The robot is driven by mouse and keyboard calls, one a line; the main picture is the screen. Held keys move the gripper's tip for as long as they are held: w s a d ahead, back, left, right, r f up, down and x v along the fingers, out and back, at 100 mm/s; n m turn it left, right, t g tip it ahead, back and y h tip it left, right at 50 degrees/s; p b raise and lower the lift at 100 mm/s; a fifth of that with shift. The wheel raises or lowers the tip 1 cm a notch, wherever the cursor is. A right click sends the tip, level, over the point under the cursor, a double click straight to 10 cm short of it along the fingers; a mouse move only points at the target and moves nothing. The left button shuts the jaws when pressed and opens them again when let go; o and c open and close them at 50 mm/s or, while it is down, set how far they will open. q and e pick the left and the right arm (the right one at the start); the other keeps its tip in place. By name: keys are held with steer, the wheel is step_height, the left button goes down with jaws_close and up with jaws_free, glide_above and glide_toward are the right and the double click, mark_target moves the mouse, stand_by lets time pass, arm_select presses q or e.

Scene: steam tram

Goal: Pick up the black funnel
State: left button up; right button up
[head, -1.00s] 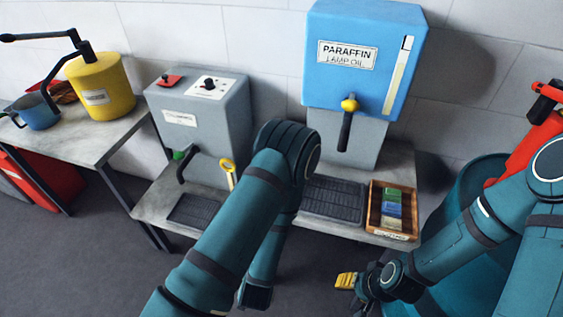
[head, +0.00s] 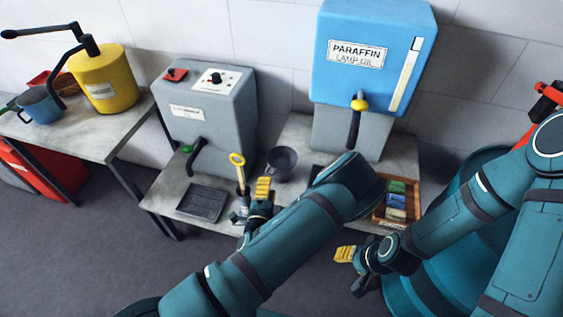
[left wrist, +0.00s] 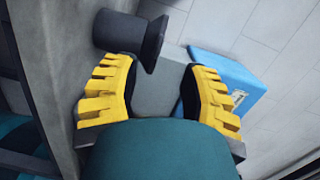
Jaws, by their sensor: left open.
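The black funnel (head: 283,163) stands on the grey bench between the grey dispenser and the blue paraffin tank. In the left wrist view the dark funnel (left wrist: 130,35) lies on its side in the picture, just beyond the fingertips. My left gripper (head: 263,189) is in front of the funnel and a little to its left, apart from it. In the left wrist view its yellow-padded fingers (left wrist: 164,88) are spread with nothing between them. My right gripper (head: 346,254) hangs low at the right, away from the bench; whether it is open is unclear.
A yellow-ringed tool (head: 238,172) stands close to the left of my left gripper. A black drip tray (head: 203,202) lies left of it. The paraffin tank (head: 372,60) rises behind right; a wooden box (head: 381,214) is partly hidden by my left arm.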

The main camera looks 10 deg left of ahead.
mark_target(273, 174)
arm_select(q)
steer(key=shift+w+f+p, duration=0.15)
steer(key=shift+w, duration=1.35)
steer(key=shift+w+f+p, duration=0.15)
steer(key=shift+w, duration=1.3)
steer(key=shift+c, duration=0.3)
jaws_close()
